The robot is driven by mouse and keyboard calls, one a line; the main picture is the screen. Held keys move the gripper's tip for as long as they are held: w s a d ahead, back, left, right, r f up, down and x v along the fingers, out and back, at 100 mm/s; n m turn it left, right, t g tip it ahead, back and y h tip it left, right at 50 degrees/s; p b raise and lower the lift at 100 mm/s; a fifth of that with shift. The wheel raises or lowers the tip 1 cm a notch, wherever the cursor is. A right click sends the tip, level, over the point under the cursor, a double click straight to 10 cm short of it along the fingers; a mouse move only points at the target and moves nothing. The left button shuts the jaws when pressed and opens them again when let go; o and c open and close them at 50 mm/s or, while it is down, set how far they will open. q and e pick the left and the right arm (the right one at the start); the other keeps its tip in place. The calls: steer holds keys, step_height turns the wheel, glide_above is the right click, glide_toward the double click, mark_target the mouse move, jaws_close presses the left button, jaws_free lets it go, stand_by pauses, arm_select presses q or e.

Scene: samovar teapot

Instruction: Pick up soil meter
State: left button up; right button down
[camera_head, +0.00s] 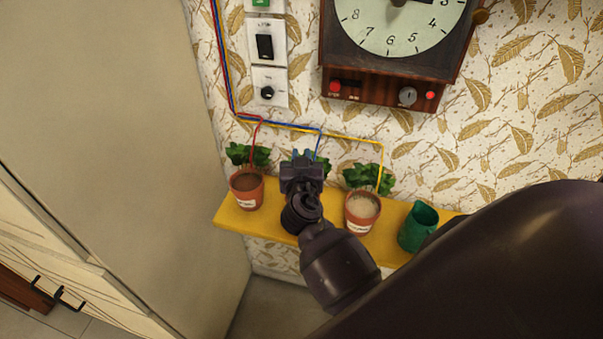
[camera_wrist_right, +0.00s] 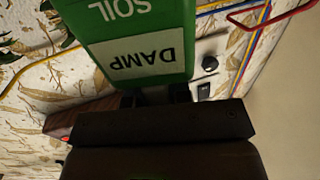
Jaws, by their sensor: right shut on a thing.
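The soil meter (camera_wrist_right: 140,45) shows large in the right wrist view as a green body with a white panel reading "DAMP" and the word "SOIL". Its lettering is upside down there. My right gripper (camera_wrist_right: 155,98) is shut on its near end. In the head view my right gripper (camera_head: 302,172) is over the yellow shelf (camera_head: 228,219), between two potted plants. There it hides the meter. My left gripper is in neither view.
A left pot (camera_head: 247,190) and a right pot (camera_head: 361,212) flank the gripper closely. A green jug (camera_head: 418,228) stands farther right. Red, blue and yellow wires run down the wall. A clock (camera_head: 395,45) and switch panel (camera_head: 266,48) are above. A cabinet (camera_head: 110,130) stands left.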

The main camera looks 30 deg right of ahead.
step_height(320, 180, up, 21)
steer(key=p, duration=0.3)
steer(key=shift+p, duration=0.35)
stand_by(0.7)
